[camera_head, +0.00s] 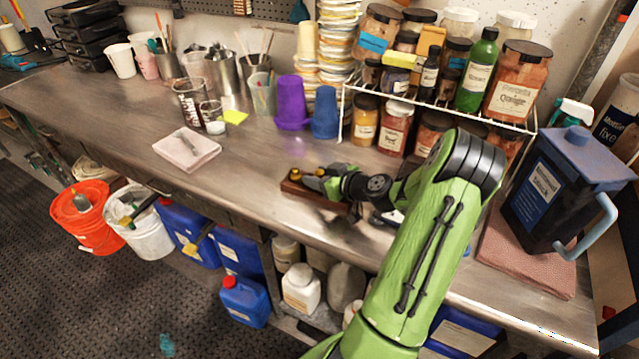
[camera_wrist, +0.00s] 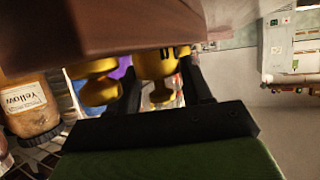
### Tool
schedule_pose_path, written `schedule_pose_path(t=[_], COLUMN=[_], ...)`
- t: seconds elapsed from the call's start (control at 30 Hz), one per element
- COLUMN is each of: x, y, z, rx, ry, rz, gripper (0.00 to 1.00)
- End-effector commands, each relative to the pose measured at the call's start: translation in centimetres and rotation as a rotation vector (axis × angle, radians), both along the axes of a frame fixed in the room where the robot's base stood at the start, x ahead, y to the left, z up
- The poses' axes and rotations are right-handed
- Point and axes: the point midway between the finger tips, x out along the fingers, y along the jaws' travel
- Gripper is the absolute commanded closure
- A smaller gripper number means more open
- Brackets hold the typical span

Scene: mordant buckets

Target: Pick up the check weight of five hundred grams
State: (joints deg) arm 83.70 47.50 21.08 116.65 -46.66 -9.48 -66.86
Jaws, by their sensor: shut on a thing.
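Brass weights with knobs stand at a brown wooden block (camera_head: 318,196) on the metal bench. My gripper (camera_head: 322,174) is low over the block, its fingers shut on one brass weight, which shows between them in the wrist view (camera_wrist: 157,66). A second brass weight (camera_head: 295,174) stands just left of the fingers; in the wrist view it is beside the held one (camera_wrist: 98,88). The block fills the top of the wrist view (camera_wrist: 110,32). No mass marking is readable, and whether the held weight still touches the block cannot be told.
A wire rack of jars (camera_head: 437,105) stands behind my arm. Purple (camera_head: 291,103) and blue (camera_head: 325,113) upturned cups are behind the block. A dark blue jug (camera_head: 560,190) stands at right. The bench is clear left of the block up to a pale pad (camera_head: 187,149).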

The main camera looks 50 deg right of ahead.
Motion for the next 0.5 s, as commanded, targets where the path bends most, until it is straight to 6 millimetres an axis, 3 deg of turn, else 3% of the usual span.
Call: schedule_pose_path(t=[0.33,0.5], x=[0.0,0.0], y=[0.0,-0.1], z=[0.7,4.5], rx=[-0.002,-0.009], ry=[-0.003,-0.004], rz=[0.001,0.0], gripper=[1.0,1.0])
